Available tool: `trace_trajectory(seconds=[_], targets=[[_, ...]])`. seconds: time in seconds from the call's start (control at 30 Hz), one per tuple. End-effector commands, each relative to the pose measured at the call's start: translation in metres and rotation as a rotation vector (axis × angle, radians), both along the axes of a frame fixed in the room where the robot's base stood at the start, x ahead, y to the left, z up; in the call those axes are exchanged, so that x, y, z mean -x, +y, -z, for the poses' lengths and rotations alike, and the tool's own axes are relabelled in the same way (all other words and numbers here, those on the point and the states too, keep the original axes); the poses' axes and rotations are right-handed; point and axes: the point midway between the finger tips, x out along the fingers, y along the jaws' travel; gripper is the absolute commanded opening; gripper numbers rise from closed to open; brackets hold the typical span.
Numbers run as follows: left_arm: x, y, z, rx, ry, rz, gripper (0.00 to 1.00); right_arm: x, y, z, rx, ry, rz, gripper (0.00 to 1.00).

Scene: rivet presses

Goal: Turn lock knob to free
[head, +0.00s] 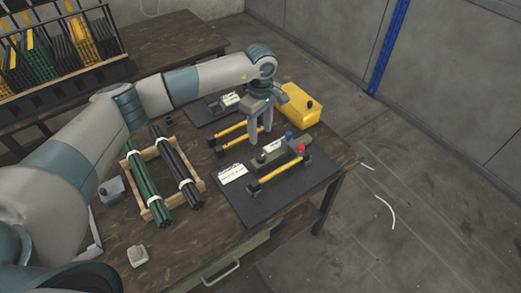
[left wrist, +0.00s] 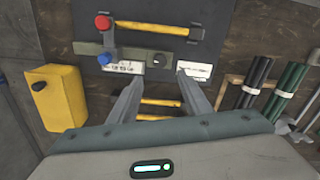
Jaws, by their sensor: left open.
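A press on a dark mat (head: 235,203) has a grey-green body, a yellow handle bar (head: 284,175), a red knob (head: 300,147) and a blue knob (head: 289,134). In the left wrist view, the red knob (left wrist: 102,22) and blue knob (left wrist: 104,58) are at upper left. A small black knob (left wrist: 158,59) sits on the body beside a white label (left wrist: 124,68); which knob is the lock is not readable. My left gripper (head: 261,137) is open, pointing down above the press. In the wrist view, the black knob shows just beyond and between its fingertips (left wrist: 160,74), with no visible contact. My right gripper is not in view.
A yellow box (head: 300,104) with a black knob stands behind the press. A wooden rack (head: 152,190) of green and black rods lies to the left.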

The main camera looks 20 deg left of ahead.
Motion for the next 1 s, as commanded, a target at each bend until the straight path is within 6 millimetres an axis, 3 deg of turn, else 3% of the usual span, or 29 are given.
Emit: trace_trajectory(seconds=[0.53, 0.73, 1.0], targets=[[0.001, 0.0, 0.093, -0.001, 0.003, -0.003, 0.44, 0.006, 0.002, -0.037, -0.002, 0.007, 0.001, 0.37], [0.0, 0.0, 0.111, 0.001, 0.001, -0.002, 0.44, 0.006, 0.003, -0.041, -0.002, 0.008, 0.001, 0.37], [0.0, 0.0, 0.116, -0.001, 0.0, 0.0, 0.44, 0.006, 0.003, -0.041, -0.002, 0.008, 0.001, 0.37]])
